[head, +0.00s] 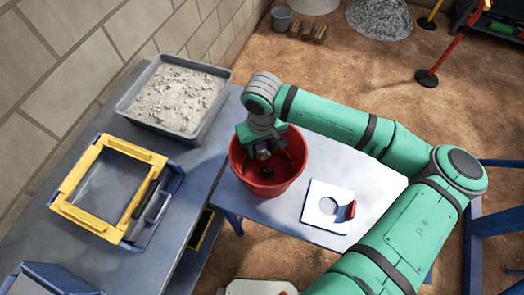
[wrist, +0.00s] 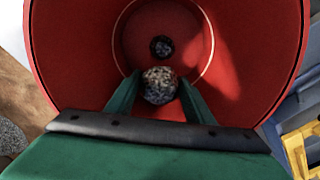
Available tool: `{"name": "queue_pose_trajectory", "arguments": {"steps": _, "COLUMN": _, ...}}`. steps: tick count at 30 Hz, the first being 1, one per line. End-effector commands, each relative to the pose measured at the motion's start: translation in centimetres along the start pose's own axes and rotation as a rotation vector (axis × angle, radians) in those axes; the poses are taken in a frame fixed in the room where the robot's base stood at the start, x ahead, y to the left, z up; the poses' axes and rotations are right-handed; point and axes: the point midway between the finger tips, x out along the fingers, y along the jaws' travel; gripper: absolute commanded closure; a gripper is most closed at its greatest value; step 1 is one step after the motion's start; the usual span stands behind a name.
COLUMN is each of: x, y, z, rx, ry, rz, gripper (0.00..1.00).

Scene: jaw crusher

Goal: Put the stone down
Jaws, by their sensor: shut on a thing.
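My gripper (wrist: 159,88) points down into a red bucket (wrist: 255,60) in the wrist view. Its green fingers are shut on a speckled grey-brown stone (wrist: 159,86). The stone is between the fingertips and appears above the bucket's floor. A second, dark round thing (wrist: 161,47) lies on the bucket's floor beyond it. In the head view the red bucket (head: 240,165) stands on the light bench, with my gripper (head: 263,152) at its mouth. The dark thing also shows on the bucket's floor there (head: 267,173).
A white plate with a round hole and a red block (head: 318,199) lies right of the bucket. A grey tray of gravel (head: 127,103) and a yellow-framed box (head: 88,163) stand on the bench at left. A red post (head: 447,52) stands on the ground at the back right.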

Motion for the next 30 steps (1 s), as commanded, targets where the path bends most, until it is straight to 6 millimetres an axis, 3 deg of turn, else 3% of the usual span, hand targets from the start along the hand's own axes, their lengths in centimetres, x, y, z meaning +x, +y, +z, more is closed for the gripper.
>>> {"name": "queue_pose_trajectory", "arguments": {"steps": 4, "x": 1.6, "y": 0.0, "z": 0.0, "rx": 0.000, "ry": 0.000, "rz": 0.000, "gripper": 0.90}}
{"name": "queue_pose_trajectory", "arguments": {"steps": 29, "x": 2.9, "y": 0.0, "z": 0.0, "rx": 0.001, "ry": 0.000, "rz": 0.000, "gripper": 0.90}}
{"name": "queue_pose_trajectory", "arguments": {"steps": 30, "x": 2.9, "y": 0.0, "z": 0.0, "rx": 0.000, "ry": 0.000, "rz": 0.000, "gripper": 0.45}}
